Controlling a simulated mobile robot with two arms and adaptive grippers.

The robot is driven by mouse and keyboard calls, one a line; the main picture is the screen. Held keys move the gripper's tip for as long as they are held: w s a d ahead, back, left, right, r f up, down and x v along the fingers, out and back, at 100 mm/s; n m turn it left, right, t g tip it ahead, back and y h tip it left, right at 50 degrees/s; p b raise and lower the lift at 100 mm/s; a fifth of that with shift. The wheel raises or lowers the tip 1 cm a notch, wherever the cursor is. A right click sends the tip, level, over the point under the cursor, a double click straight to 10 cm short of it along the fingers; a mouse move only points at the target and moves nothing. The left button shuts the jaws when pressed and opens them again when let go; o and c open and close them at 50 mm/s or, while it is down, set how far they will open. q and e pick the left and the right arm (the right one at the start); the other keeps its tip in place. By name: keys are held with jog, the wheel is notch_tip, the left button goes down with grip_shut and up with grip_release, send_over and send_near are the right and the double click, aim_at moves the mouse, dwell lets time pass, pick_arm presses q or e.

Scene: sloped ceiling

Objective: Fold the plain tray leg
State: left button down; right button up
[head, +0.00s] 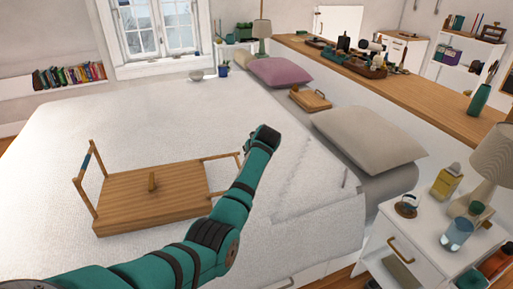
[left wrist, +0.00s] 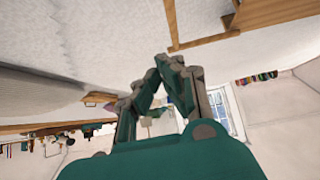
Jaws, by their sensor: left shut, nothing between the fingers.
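My left gripper (head: 266,134) is just right of the plain leg, over the bed. In the left wrist view the gripper (left wrist: 163,68) is shut and empty, and the plain leg (left wrist: 205,41) shows beyond the fingertips, apart from them. My right gripper is out of view.
The bed (head: 160,110) is clear around the tray. A beige pillow (head: 370,138), a purple pillow (head: 280,71) and a small wooden box (head: 310,98) lie along its right side. A white nightstand (head: 425,235) with a lamp and cups stands at the right.

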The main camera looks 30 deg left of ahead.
pick_arm(q)
jog(key=d+r, duration=0.1)
jog(key=s+d+r, duration=0.1)
jog(key=shift+s+d+r, duration=0.1)
jog(key=shift+d+r, duration=0.1)
jog(key=shift+r, duration=0.15)
jog(key=shift+f, duration=0.1)
